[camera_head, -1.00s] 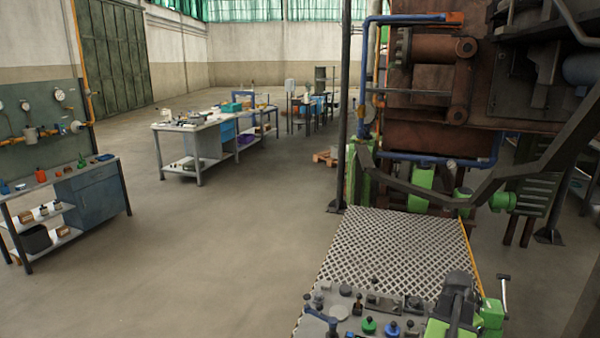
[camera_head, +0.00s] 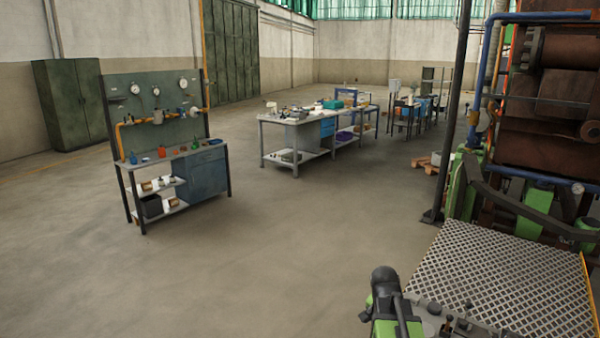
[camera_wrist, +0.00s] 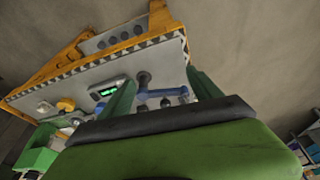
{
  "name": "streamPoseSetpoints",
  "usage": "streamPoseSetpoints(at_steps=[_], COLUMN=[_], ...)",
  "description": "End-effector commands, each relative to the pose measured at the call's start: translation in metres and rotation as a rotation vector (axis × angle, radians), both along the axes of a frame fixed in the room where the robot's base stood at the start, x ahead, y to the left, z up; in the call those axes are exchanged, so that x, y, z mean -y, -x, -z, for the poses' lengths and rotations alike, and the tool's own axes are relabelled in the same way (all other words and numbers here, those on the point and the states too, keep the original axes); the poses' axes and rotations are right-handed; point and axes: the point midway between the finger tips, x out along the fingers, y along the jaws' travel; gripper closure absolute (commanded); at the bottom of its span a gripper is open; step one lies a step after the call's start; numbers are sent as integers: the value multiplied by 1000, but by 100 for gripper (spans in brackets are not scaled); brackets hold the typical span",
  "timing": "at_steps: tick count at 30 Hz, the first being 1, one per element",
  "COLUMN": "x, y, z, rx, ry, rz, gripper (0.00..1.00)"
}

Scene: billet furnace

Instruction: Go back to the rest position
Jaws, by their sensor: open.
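In the wrist view my gripper (camera_wrist: 162,85) shows two green fingers standing well apart, with nothing held between them. Beyond the fingers is a grey panel (camera_wrist: 60,93) with a yellow, striped edge. A small green-lit display (camera_wrist: 104,91), a yellow knob (camera_wrist: 66,104) and a blue lever (camera_wrist: 163,93) sit on it. The lever appears between the fingers in the picture; how far apart they are I cannot tell. In the head view part of my green and black arm shows at the bottom; my fingertips are hidden there.
A workbench with gauges (camera_head: 205,178) stands at the left, and a long table (camera_head: 295,118) behind it. A green cabinet (camera_head: 70,105) is by the wall. A chequered metal platform (camera_head: 500,275) and rusty machinery (camera_head: 555,75) fill the right. The floor (camera_head: 290,235) between is clear.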

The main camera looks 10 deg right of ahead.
Motion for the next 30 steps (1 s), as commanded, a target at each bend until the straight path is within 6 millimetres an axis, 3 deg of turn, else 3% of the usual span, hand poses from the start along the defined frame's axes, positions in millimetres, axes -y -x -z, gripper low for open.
streamPoseSetpoints(at_steps=[1, 3, 6, 10, 12, 16, 24, 30], x=[-44, -98, -169, -235, -241, -247, -250, -250], y=[-8, -13, -10, 12, 27, 36, 36, 36], z=[1, 3, 6, 9, 10, 10, 10, 10], rx=[-17, -46, -94, -169, -215, -258, -265, -264], ry=[-14, -33, -61, -105, -139, -161, -156, -156], rz=[-96, -230, -427, -688, -810, -955, -992, -990], gripper=[27, 27, 27, 27, 27, 27, 27, 50])
